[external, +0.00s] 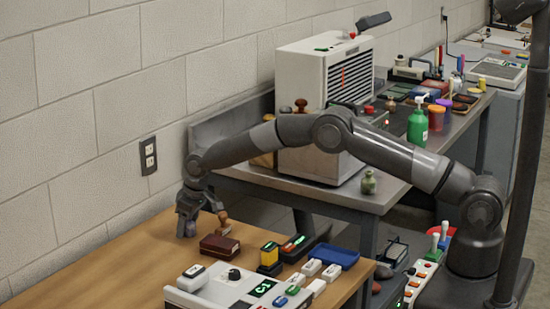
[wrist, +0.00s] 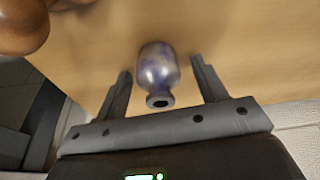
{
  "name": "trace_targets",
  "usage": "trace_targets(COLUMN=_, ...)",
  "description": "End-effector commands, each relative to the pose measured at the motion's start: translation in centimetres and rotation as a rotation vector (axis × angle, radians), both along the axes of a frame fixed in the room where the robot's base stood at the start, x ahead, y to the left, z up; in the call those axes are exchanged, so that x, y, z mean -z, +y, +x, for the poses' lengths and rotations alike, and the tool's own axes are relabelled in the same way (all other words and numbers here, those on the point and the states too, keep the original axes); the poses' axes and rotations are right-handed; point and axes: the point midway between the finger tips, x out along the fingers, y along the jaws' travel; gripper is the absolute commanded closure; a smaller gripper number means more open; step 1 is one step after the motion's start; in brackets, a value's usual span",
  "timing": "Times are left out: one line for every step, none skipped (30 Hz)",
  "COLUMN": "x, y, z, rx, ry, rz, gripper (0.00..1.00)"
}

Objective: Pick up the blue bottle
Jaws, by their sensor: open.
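The blue bottle (wrist: 158,68) is a small, rounded, glossy blue-violet bottle with a short neck and a dark mouth. In the wrist view it is between the two fingers of my gripper (wrist: 160,66), with a visible gap on each side. The fingers are open and do not appear to touch it. In the external view my gripper (external: 194,212) points down over the back left of the wooden table, and the bottle is mostly hidden behind its fingers there.
A wooden-handled stamp (external: 224,224) stands close to the right of my gripper; a brown rounded knob (wrist: 22,25) shows in the wrist view. A dark red box (external: 220,247) lies in front. The wall (external: 80,150) is close behind. The table's left front is clear.

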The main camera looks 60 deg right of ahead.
Motion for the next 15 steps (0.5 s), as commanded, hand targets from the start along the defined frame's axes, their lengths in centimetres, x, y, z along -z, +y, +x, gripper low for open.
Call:
trace_targets(x=-0.06, y=0.01, z=0.04, rx=0.000, ry=-0.002, rz=0.000, gripper=0.35)
trace_targets(x=-0.07, y=0.01, z=0.04, rx=0.000, ry=-0.002, rz=0.000, gripper=0.35)
trace_targets(x=-0.08, y=0.01, z=0.04, rx=0.000, ry=-0.001, rz=0.000, gripper=0.35)
trace_targets(x=-0.07, y=0.01, z=0.03, rx=0.000, ry=-0.001, rz=0.000, gripper=0.35)
trace_targets(x=-0.07, y=0.02, z=0.03, rx=0.000, ry=-0.001, rz=0.000, gripper=0.36)
trace_targets(x=-0.07, y=0.01, z=0.02, rx=0.000, ry=-0.001, rz=0.000, gripper=0.39)
trace_targets(x=-0.07, y=0.01, z=0.02, rx=0.000, ry=-0.001, rz=0.000, gripper=0.42)
trace_targets(x=-0.07, y=0.01, z=0.02, rx=0.000, ry=-0.001, rz=0.000, gripper=0.44)
trace_targets(x=-0.07, y=0.01, z=0.02, rx=0.000, ry=-0.001, rz=0.000, gripper=0.47)
trace_targets(x=-0.08, y=0.00, z=0.02, rx=0.000, ry=-0.001, rz=0.000, gripper=0.50)
trace_targets(x=-0.08, y=0.00, z=0.02, rx=0.000, ry=-0.001, rz=0.000, gripper=0.52)
trace_targets(x=-0.08, y=0.00, z=0.02, rx=0.000, ry=-0.001, rz=0.000, gripper=0.56)
trace_targets(x=-0.08, y=0.01, z=0.01, rx=0.000, ry=-0.001, rz=0.000, gripper=0.58)
trace_targets(x=-0.08, y=0.01, z=0.02, rx=0.000, ry=-0.001, rz=0.000, gripper=0.60)
trace_targets(x=-0.08, y=0.01, z=0.01, rx=0.000, ry=-0.001, rz=0.000, gripper=0.64)
